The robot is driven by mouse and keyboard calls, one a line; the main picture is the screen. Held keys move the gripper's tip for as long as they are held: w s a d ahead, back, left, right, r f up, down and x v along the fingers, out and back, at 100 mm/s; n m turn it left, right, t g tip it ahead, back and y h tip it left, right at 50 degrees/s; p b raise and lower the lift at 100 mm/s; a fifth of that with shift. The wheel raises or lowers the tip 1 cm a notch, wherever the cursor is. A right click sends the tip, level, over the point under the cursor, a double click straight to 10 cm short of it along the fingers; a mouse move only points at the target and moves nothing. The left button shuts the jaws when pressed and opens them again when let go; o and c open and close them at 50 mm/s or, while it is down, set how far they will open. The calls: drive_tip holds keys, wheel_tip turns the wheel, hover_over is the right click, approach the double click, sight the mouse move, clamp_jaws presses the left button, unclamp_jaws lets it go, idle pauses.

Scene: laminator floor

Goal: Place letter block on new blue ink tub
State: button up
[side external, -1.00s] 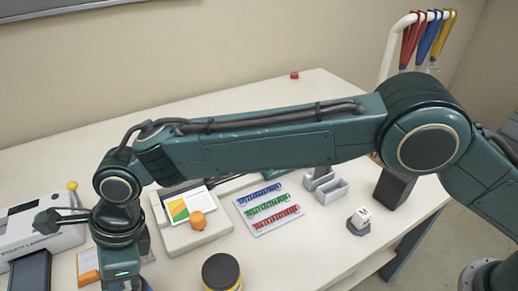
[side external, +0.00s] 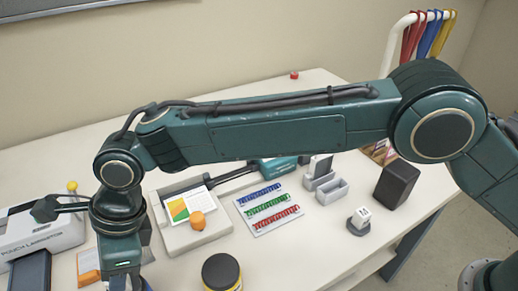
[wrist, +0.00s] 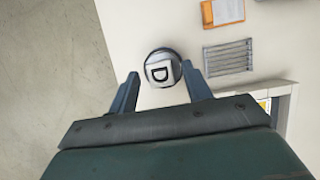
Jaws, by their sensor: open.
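In the wrist view a white block with a black letter D (wrist: 159,72) sits on a round dark base (wrist: 174,54). I cannot tell whether that base is the blue ink tub. My gripper (wrist: 160,70) is open, its fingers on either side of the block in the picture; the gap in height is unclear. In the side view my gripper (side external: 126,282) is at the bottom left, its tips cut off. Another white letter block (side external: 362,214) rests on a small grey base at the right. A black tub with a yellow band (side external: 221,272) stands at the front.
A rack of colored coils (side external: 268,208), grey holders (side external: 328,190) and a dark box (side external: 397,185) stand right. A white laminator (side external: 40,235) and an orange pack (side external: 88,266) are left.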

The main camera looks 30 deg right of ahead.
drive_tip(key=v, duration=1)
drive_tip(key=shift+f, duration=0.1)
drive_tip(key=d+r+n+t, duration=0.1)
drive_tip(key=d+r+n, duration=0.25)
drive_tip(key=d, duration=0.65)
drive_tip(key=d+r+n+t, duration=0.15)
drive_tip(key=d+r, duration=0.35)
drive_tip(key=d, duration=0.6)
drive_tip(key=d+r+n+t, duration=0.1)
drive_tip(key=d+r+n, duration=0.3)
drive_tip(key=d, duration=0.6)
drive_tip(key=s+d+f+n+t+h, duration=0.1)
drive_tip(key=s+d+f+n+h, duration=0.1)
drive_tip(key=s+d, duration=0.7)
drive_tip(key=s+d+f+n+t+h, duration=0.1)
drive_tip(key=s+d+f+n, duration=0.4)
drive_tip(key=d, duration=0.7)
drive_tip(key=s+n+h, duration=0.1)
drive_tip(key=s+n, duration=0.1)
drive_tip(key=s, duration=0.2)
drive_tip(key=shift+d+f, duration=0.2)
drive_tip(key=shift+d, duration=0.05)
